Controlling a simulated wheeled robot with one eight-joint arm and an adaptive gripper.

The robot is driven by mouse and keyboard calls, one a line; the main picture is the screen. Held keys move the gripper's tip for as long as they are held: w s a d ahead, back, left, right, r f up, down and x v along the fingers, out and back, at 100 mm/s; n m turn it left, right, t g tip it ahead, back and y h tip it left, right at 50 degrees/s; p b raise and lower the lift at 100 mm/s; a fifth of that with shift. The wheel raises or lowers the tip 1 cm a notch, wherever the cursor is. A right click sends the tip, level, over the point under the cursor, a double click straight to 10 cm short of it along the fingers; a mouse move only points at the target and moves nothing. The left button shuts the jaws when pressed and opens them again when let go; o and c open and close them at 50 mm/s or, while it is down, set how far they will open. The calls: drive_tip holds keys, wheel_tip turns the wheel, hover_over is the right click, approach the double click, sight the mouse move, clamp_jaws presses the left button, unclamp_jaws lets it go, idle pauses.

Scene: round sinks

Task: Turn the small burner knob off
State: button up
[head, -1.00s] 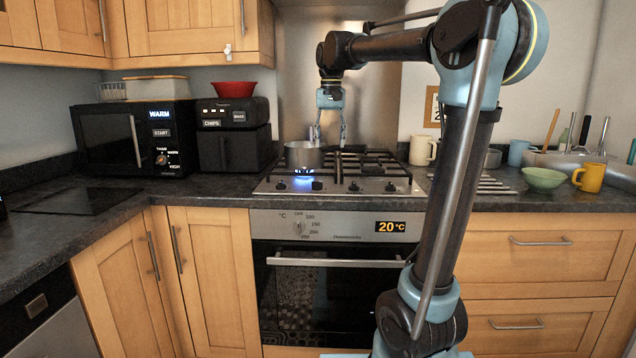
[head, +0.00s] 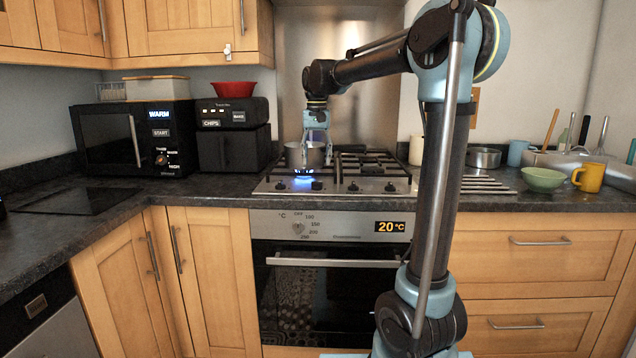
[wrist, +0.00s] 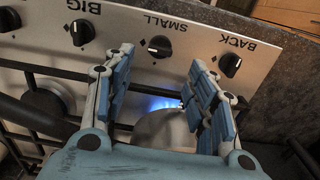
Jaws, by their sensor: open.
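The small burner knob (wrist: 159,46) is a black dial below the upside-down word SMALL in the wrist view. Its white mark lies nearly sideways, unlike the BIG knob's (wrist: 81,32). In the head view it seems to be the second knob from the left (head: 317,186). A blue flame (wrist: 158,103) burns at the burner behind it. My gripper (wrist: 161,57) is open and empty, its fingers spread to either side of the small knob in the picture. Contact cannot be told. In the head view my gripper (head: 316,154) is over the front left of the hob.
A metal pot (head: 296,157) stands over the lit burner (head: 304,178), close to my fingers. The BACK knob (wrist: 230,65) is beside the right finger in the wrist view. Black pan grates (head: 370,163) cover the hob. A green bowl (head: 543,180) and yellow mug (head: 590,178) stand far right.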

sight(317, 185)
wheel_tip(317, 185, down, 8)
drive_tip(key=shift+f, duration=0.15)
idle(0.4)
drive_tip(key=c, duration=1)
drive_tip(key=shift+d, duration=0.25)
drive_tip(key=shift+c, duration=0.2)
drive_tip(key=shift+a, duration=0.2)
